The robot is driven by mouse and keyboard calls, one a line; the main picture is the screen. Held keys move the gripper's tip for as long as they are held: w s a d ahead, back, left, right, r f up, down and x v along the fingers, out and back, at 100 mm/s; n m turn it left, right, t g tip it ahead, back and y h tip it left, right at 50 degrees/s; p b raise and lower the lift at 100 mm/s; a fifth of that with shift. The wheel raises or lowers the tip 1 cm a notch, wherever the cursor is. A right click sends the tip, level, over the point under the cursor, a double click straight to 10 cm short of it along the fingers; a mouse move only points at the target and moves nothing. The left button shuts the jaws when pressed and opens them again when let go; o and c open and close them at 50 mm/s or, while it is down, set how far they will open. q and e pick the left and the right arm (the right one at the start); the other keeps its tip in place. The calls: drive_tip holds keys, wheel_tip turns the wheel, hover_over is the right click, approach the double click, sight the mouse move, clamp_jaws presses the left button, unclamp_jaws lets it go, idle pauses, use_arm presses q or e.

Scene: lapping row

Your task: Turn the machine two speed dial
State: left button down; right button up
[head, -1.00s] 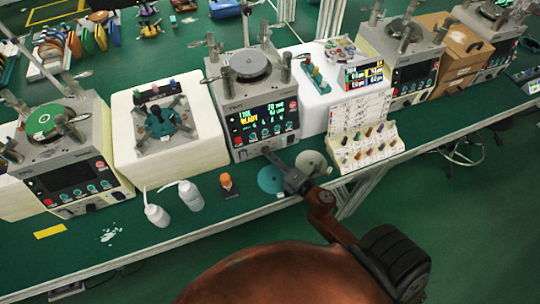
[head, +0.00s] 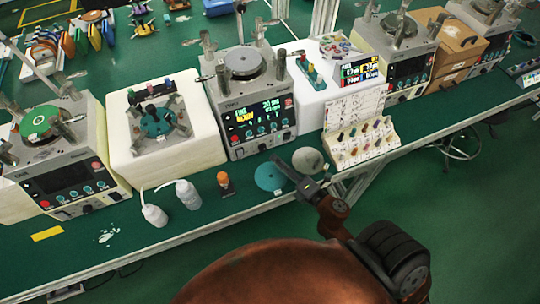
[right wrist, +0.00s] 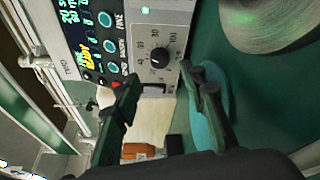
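The lapping machine with the lit display (head: 257,121), second from the left, stands on the green bench. Its speed dial (right wrist: 160,57) shows in the right wrist view as a black knob with a white pointer line inside a numbered scale. My right gripper (head: 277,163) is in front of this machine's lower panel, over the bench's front part. In the right wrist view my right gripper (right wrist: 160,103) is open and empty. Its fingers are spread to either side below the dial, apart from it. My left gripper is not in view.
A teal disc (head: 269,176) and a grey disc (head: 308,160) lie near my right gripper. An orange-capped bottle (head: 224,184) and two white squeeze bottles (head: 187,194) stand to the left. A rack of coloured knobs (head: 362,143) stands to the right.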

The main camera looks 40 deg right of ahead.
drive_tip(key=s, duration=0.5)
drive_tip(key=shift+s+d+r, duration=0.2)
drive_tip(key=shift+s+d, duration=0.05)
drive_tip(key=shift+d, duration=0.05)
drive_tip(key=shift+a, duration=0.1)
